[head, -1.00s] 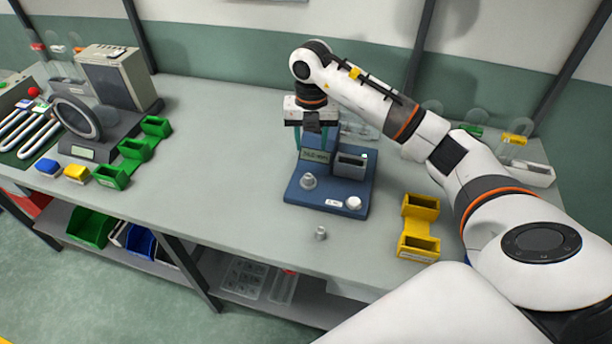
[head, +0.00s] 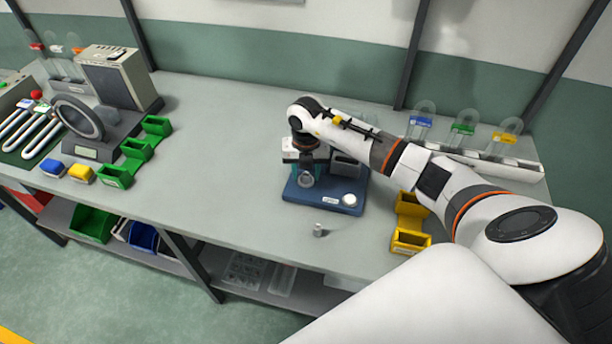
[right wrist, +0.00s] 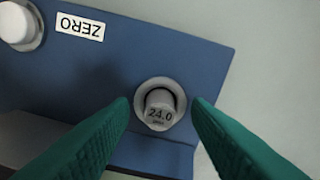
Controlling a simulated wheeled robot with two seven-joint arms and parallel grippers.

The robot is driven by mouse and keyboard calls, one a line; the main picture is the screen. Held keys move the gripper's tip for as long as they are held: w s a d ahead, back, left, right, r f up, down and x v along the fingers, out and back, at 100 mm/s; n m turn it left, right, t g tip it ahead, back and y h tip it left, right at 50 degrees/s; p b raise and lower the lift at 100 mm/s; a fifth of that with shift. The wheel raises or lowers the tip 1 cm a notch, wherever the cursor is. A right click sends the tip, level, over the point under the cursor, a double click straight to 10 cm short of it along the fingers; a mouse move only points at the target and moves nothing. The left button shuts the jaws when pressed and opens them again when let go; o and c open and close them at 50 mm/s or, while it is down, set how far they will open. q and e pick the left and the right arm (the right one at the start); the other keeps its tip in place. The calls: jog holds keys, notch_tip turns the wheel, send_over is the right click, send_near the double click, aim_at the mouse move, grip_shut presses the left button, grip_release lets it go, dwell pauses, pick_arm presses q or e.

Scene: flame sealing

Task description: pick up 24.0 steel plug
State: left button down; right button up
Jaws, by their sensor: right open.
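The 24.0 steel plug (right wrist: 160,108) stands in a round grey seat on the blue base, its top marked 24.0 in the right wrist view. My left gripper is not in view.
A white knob (head: 349,199) beside a ZERO label (right wrist: 80,26) sits on the same base. A small loose metal plug (head: 319,230) stands on the table in front. Yellow bins (head: 410,240) are to the right, green bins (head: 115,176) to the left.

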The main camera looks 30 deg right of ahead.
jog(key=shift+c, duration=0.5)
grip_shut()
